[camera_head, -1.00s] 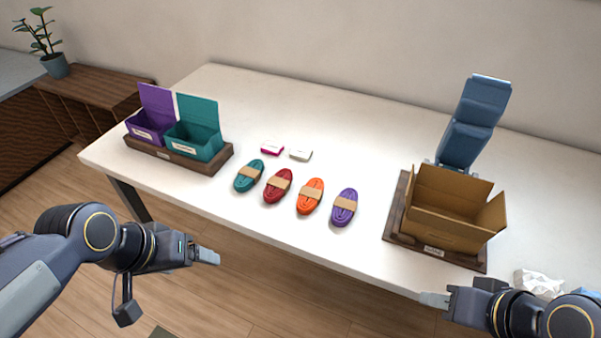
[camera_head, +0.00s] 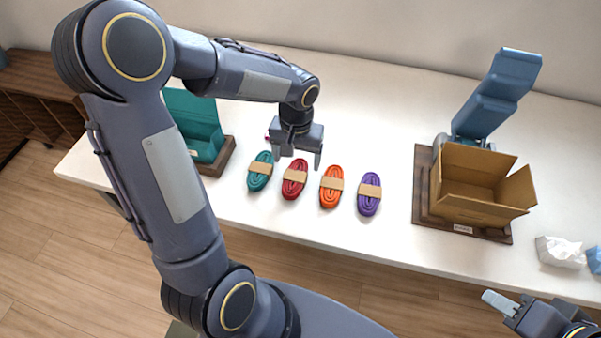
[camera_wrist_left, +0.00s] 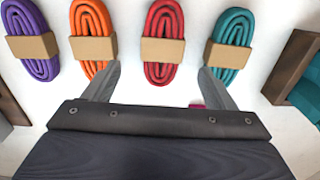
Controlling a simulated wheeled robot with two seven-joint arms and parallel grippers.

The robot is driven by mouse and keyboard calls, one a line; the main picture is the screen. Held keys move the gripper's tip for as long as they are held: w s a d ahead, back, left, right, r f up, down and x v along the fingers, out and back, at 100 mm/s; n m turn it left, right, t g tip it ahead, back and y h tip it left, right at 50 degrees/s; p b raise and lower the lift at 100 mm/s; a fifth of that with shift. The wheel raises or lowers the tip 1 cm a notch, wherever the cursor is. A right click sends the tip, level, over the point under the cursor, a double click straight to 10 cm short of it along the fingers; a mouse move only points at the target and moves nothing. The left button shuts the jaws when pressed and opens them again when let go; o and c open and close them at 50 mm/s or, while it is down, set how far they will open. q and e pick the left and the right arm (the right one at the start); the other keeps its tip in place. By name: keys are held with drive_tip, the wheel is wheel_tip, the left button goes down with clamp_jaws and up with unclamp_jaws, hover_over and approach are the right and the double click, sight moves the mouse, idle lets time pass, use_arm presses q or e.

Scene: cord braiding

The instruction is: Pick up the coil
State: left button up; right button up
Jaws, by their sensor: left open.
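Coils with tan paper bands lie in a row on the white table: teal (camera_head: 260,171), red (camera_head: 294,179), orange (camera_head: 331,186) and purple (camera_head: 369,194). My left gripper (camera_head: 297,162) is open above the table, just behind the red coil and apart from it. In the left wrist view, the red coil (camera_wrist_left: 164,22) shows ahead between the open fingertips, with the orange coil (camera_wrist_left: 91,70) by the left finger and the teal coil (camera_wrist_left: 228,52) by the right finger. My right gripper (camera_head: 503,303) is at the lower right, off the table's front edge; its jaw state is unclear.
An open cardboard box (camera_head: 478,190) stands on a wooden base at the right, with a blue panelled stand (camera_head: 495,92) behind it. A teal open box (camera_head: 197,122) stands at the left, partly hidden by my arm. White crumpled paper (camera_head: 560,252) lies at the right.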

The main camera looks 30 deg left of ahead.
sight(295, 175)
use_arm(q)
drive_tip(key=f, duration=0.5)
drive_tip(key=shift+s+a, duration=0.1)
drive_tip(key=shift+s, duration=0.25)
drive_tip(key=shift+f, duration=0.5)
drive_tip(key=c, duration=1.1)
drive_tip(key=shift+r, duration=0.2)
drive_tip(key=shift+c, duration=0.2)
